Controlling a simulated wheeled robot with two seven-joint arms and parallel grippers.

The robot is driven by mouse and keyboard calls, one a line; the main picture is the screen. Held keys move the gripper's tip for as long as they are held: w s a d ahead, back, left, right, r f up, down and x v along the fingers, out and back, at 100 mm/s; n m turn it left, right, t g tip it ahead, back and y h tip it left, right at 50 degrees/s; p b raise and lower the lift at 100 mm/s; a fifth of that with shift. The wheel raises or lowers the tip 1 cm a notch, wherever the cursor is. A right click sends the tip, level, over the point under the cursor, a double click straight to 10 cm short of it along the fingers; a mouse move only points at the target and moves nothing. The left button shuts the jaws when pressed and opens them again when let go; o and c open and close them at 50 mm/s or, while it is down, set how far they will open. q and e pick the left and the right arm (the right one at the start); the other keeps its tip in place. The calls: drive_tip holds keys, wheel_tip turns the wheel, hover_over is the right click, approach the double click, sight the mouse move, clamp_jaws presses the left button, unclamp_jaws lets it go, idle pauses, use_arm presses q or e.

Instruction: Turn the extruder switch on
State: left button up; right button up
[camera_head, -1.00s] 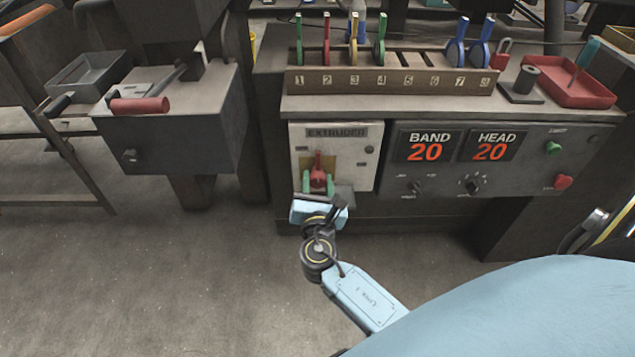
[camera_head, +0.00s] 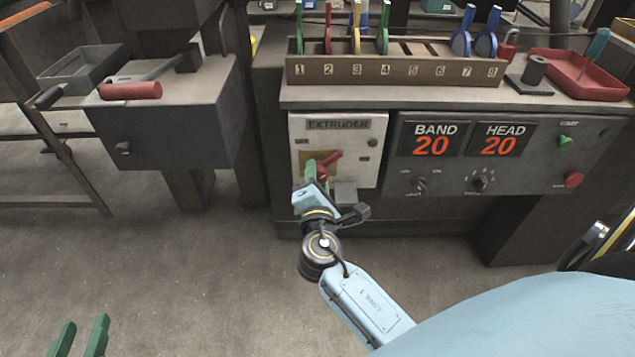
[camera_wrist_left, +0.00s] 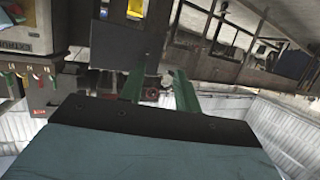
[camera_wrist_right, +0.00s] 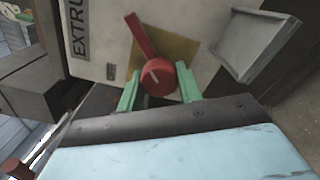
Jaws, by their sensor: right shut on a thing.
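The extruder switch (camera_head: 331,162) is a red rotary knob with a lever, on a yellow plate in the light panel marked EXTRUDER (camera_head: 363,150). In the head view its lever is tilted up and to the right. My right gripper (camera_head: 314,178) is at the switch, its green fingers on either side of the knob's round hub. In the right wrist view the red switch (camera_wrist_right: 155,74) sits between the fingertips (camera_wrist_right: 160,88), which are shut on it. My left gripper (camera_head: 80,340) is low at the left in the head view, away from the panel, open and empty; its fingers (camera_wrist_left: 157,88) are apart.
Right of the switch are the BAND (camera_head: 432,140) and HEAD (camera_head: 500,140) displays, both reading 20, with knobs and buttons. A numbered rack (camera_head: 400,72) holding coloured clips stands above. A small grey box (camera_head: 345,190) juts out below the switch. The floor at left is clear.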

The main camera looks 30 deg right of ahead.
drive_tip(key=m+b, duration=0.1)
drive_tip(key=m, duration=0.2)
drive_tip(key=shift+a+f+b, duration=0.1)
drive_tip(key=shift+f+b, duration=0.05)
drive_tip(key=shift+b, duration=0.15)
drive_tip(key=m+b, duration=0.1)
drive_tip(key=m, duration=0.1)
drive_tip(key=shift+m+b, duration=0.3)
use_arm(q)
wheel_tip(320, 180, up, 14)
drive_tip(key=s+d+t+h+b, duration=0.1)
drive_tip(key=s+t+h, duration=0.1)
drive_tip(key=t, duration=0.9)
drive_tip(key=shift+s+d+h+b, duration=0.25)
drive_tip(key=shift+s+h+b, duration=0.1)
drive_tip(key=shift+h, duration=0.45)
use_arm(e)
drive_tip(key=shift+r+m, duration=0.2)
drive_tip(key=shift+m, duration=1.4)
use_arm(q)
drive_tip(key=shift+f, duration=0.1)
use_arm(e)
drive_tip(key=o, duration=1)
drive_tip(key=shift+r, duration=0.1)
drive_tip(key=shift+s, duration=0.1)
